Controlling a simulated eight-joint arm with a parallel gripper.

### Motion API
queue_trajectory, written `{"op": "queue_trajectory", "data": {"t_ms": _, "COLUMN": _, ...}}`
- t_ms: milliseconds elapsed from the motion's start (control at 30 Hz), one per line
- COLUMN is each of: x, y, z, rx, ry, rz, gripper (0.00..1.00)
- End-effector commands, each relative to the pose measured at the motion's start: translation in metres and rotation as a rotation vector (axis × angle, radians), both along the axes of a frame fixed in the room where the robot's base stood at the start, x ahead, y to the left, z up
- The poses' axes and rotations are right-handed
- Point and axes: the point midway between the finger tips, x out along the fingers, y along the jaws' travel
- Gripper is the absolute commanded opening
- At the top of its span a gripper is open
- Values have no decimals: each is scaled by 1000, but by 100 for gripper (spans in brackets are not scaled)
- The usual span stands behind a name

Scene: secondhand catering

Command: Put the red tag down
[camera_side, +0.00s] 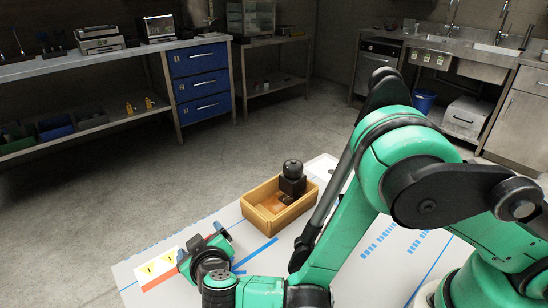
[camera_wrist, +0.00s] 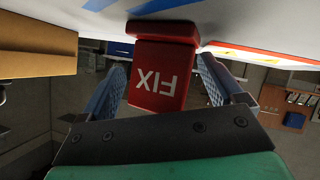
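The red tag (camera_wrist: 163,72), a block with "FIX" in white letters upside down in the picture, is between the fingers of my gripper (camera_wrist: 164,62) in the wrist view. Its wider end is at the pale table surface (camera_wrist: 225,20); I cannot tell whether it touches. The fingertips are close to its sides, and I cannot tell whether they press on it. In the side view my gripper (camera_side: 217,238) is low over the table, with the tag mostly hidden there.
A wooden box (camera_side: 262,228) holding a black round-topped object (camera_side: 292,178) stands just behind my gripper. A white card (camera_side: 158,268) with yellow squares and a red stripe lies to its left. Blue lines mark the table.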

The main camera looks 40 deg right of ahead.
Motion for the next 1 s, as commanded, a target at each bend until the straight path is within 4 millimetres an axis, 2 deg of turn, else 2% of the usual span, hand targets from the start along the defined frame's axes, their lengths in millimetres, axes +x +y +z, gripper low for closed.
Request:
{"op": "queue_trajectory", "data": {"t_ms": 267, "x": 0, "y": 0, "z": -4, "rx": 0, "ry": -2, "rz": 1, "gripper": 88}}
{"op": "queue_trajectory", "data": {"t_ms": 367, "x": -13, "y": 4, "z": 4, "rx": 0, "ry": -1, "rz": 4, "gripper": 88}}
{"op": "queue_trajectory", "data": {"t_ms": 700, "x": -76, "y": 20, "z": 42, "rx": -2, "ry": -3, "rz": 7, "gripper": 88}}
{"op": "queue_trajectory", "data": {"t_ms": 900, "x": -97, "y": 25, "z": 54, "rx": -1, "ry": -2, "rz": 3, "gripper": 88}}
{"op": "queue_trajectory", "data": {"t_ms": 1000, "x": -97, "y": 20, "z": 58, "rx": -7, "ry": 20, "rz": -7, "gripper": 88}}
